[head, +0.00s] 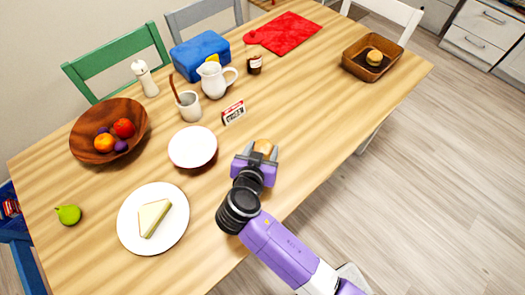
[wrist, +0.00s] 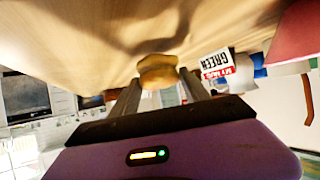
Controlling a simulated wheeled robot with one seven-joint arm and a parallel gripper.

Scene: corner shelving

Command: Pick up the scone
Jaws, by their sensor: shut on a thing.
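The scone (head: 263,147) is a small golden-brown lump at the near side of the wooden table. My gripper (head: 261,154) is shut on it, with a grey finger on either side. In the wrist view the scone (wrist: 158,71) sits between the ends of the two fingers of my gripper (wrist: 159,84). Its lower part is partly hidden by the fingers. I cannot tell whether the scone touches the tabletop or is slightly above it.
Left of my gripper stand a white bowl (head: 193,147) and a plate (head: 126,221) with a sandwich wedge. A brown tray (head: 352,63) holds a burger-like bun. The table's right middle is clear.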

